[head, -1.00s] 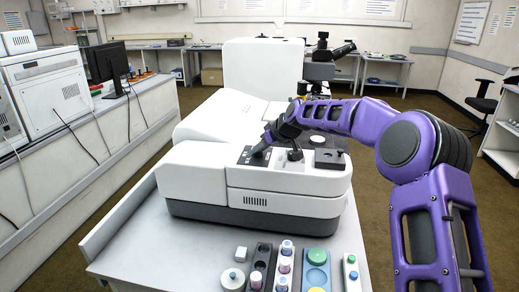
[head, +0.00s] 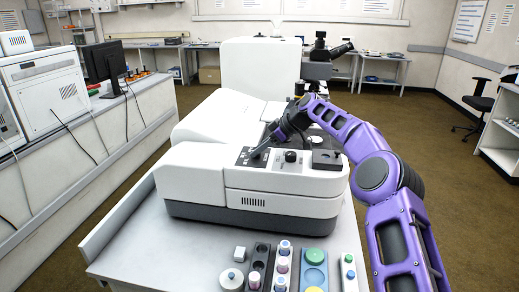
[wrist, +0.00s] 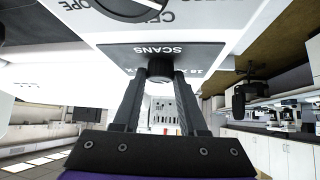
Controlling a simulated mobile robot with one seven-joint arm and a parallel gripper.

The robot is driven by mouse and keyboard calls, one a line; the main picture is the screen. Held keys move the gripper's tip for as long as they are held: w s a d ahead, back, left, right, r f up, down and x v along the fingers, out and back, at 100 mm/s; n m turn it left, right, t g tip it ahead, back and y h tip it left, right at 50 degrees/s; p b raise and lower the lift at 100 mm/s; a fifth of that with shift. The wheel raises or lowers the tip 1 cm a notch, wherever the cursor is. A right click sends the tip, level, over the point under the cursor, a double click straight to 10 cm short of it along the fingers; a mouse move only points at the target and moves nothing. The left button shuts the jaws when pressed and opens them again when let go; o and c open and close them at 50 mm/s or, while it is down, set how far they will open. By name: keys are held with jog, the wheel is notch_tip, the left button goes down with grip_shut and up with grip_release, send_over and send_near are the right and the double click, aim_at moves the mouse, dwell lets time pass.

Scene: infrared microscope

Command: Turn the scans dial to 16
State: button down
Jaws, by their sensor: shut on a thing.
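The scans dial (wrist: 160,68) is a small dark ribbed knob under the upside-down SCANS label on a dark panel (wrist: 115,52) in the wrist view. My gripper (wrist: 160,76) has one finger on each side of the dial and is shut on it. In the head view my gripper (head: 255,154) reaches down to the dark panel (head: 243,157) on top of the white instrument (head: 195,170). The dial is too small to make out there. The dial's setting cannot be read; the numbers by it are partly hidden.
A second, larger dial (wrist: 125,5) with a white pointer and partly visible lettering is close by in the wrist view. A black knob (head: 291,156) and a dark square block (head: 326,160) stand right of my gripper. Bottles and trays (head: 314,270) line the table's front.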

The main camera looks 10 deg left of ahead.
jog(key=shift+f, duration=0.1)
dwell(0.3)
jog(key=shift+c, duration=2.2)
grip_release()
jog(key=v, duration=1.7)
jog(key=shift+r, duration=0.25)
jog(key=shift+d, duration=0.1)
